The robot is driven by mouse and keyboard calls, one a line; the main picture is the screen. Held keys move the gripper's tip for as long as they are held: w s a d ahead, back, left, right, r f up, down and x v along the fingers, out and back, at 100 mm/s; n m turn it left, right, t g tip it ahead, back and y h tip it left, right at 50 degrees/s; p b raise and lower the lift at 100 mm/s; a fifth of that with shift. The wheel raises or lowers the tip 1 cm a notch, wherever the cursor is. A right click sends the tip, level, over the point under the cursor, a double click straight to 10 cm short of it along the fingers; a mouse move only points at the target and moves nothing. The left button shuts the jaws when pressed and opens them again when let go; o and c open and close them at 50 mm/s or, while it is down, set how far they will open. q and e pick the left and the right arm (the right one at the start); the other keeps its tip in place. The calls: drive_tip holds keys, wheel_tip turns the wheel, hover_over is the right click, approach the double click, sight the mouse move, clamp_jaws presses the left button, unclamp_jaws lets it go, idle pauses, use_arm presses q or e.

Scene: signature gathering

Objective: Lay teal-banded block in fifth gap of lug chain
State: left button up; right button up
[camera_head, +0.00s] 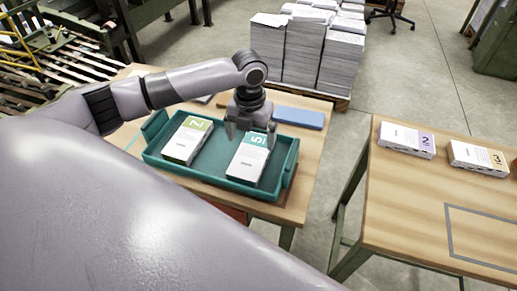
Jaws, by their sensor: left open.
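The teal-banded block (247,162), white with a teal end marked 5, lies in the right half of a teal tray (213,179) on a wooden table. My left gripper (250,133) points down over the block's far, banded end. Its fingers are open, one on each side of the band; whether they touch the block I cannot tell. No lug chain can be made out for certain. My right gripper is not in view.
A green-banded block (187,141) lies in the tray's left half. A blue flat item (299,118) lies behind the tray. Purple-banded (406,140) and yellow-banded (478,157) blocks lie on the right table (400,205). Paper stacks (290,55) stand behind. Slatted machinery (50,75) is at far left.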

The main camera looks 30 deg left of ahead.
sight(251, 155)
use_arm(q)
wheel_tip(251, 155, down, 7)
drive_tip(key=shift+s+r, duration=0.1)
drive_tip(key=shift+r, duration=0.05)
drive_tip(key=c, duration=0.9)
drive_tip(key=shift+c, duration=0.8)
drive_tip(key=shift+r, duration=0.2)
